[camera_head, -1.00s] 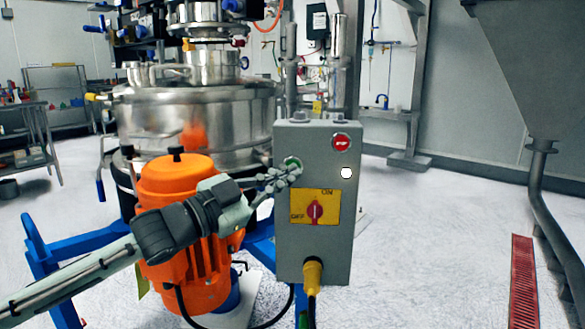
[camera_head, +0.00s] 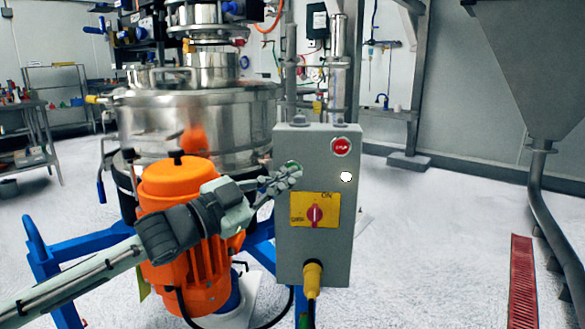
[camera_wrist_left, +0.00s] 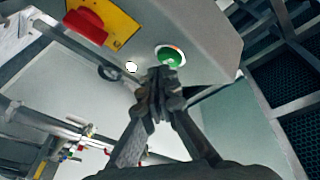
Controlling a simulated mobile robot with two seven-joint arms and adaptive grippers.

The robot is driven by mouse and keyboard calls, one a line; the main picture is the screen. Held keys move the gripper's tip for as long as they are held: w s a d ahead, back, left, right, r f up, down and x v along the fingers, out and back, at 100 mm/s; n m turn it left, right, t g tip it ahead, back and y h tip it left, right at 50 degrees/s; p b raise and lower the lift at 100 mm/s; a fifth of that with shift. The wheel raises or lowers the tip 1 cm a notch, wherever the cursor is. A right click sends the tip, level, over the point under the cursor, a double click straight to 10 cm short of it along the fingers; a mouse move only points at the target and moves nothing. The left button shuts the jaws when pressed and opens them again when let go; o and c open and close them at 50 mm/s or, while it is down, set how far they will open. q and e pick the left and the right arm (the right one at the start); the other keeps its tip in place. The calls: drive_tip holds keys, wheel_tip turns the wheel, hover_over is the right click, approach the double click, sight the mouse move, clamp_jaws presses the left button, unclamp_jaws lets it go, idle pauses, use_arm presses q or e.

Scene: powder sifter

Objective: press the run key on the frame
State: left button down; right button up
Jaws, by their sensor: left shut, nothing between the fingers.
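The grey control box (camera_head: 340,245) stands upright on the blue frame (camera_head: 50,260). A green key (camera_head: 292,165) sits at its upper left, partly hidden by my left gripper in the head view. My left gripper (camera_head: 294,172) is shut and empty, with its tips at or just in front of the green key. In the left wrist view the gripper (camera_wrist_left: 160,75) points at the box, its tips just below the green key (camera_wrist_left: 170,57). I cannot tell whether they touch. My right gripper is not in view.
A red button (camera_head: 341,146), a white light (camera_head: 346,176) and a red switch on a yellow plate (camera_head: 330,215) share the box face. The orange motor (camera_head: 180,180) stands beside my left arm. A steel sifter (camera_head: 200,115) is behind.

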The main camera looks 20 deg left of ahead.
use_arm(q)
drive_tip(key=shift+w+a+p, duration=0.1)
drive_tip(key=shift+w+p, duration=0.3)
drive_tip(key=shift+w, duration=0.05)
idle(0.7)
drive_tip(key=shift+s, duration=0.85)
drive_tip(key=shift+s+d+f, duration=0.1)
drive_tip(key=shift+d, duration=0.1)
drive_tip(key=s+b, duration=0.1)
drive_tip(key=s, duration=0.1)
drive_tip(key=s+d, duration=0.1)
drive_tip(key=s, duration=0.1)
drive_tip(key=shift+s+b, duration=0.35)
drive_tip(key=shift+b, duration=0.05)
idle(0.5)
